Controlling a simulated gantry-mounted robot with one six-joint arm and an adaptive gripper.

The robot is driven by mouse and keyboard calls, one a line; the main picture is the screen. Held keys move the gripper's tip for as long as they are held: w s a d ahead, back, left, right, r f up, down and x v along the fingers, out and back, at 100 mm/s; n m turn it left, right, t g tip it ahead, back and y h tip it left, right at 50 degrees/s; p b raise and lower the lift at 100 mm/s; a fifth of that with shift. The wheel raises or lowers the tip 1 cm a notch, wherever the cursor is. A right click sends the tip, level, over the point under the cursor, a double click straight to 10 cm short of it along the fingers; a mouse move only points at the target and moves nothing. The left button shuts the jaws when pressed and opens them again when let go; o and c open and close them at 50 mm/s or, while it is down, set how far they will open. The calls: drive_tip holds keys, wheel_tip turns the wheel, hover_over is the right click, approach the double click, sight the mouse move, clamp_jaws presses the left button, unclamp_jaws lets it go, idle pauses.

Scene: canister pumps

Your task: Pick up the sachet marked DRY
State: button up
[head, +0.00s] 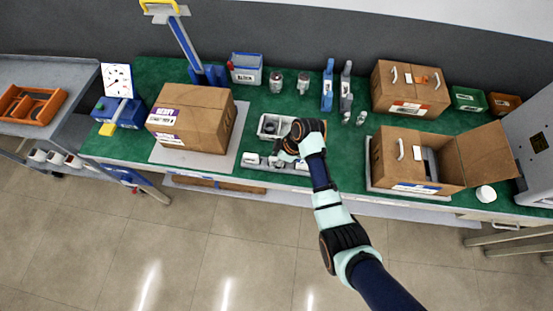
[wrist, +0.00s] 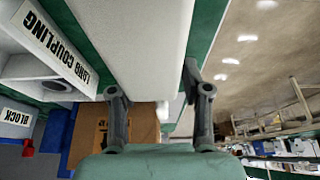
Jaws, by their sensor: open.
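I cannot make out the word DRY on anything, so I cannot pick out the sachet for sure. A small white block (head: 251,158) lies left of my gripper. My arm's end hides part of the tray area.
A LONG COUPLING label (wrist: 58,45) and a BLOCK label (wrist: 15,117) show in the wrist view. A closed carton (head: 190,115) stands left, an open carton (head: 405,165) right, another carton (head: 410,88) behind.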

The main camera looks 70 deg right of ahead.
clamp_jaws()
drive_tip(key=shift+r, duration=0.1)
wheel_tip(320, 180, up, 20)
drive_tip(key=p, duration=0.4)
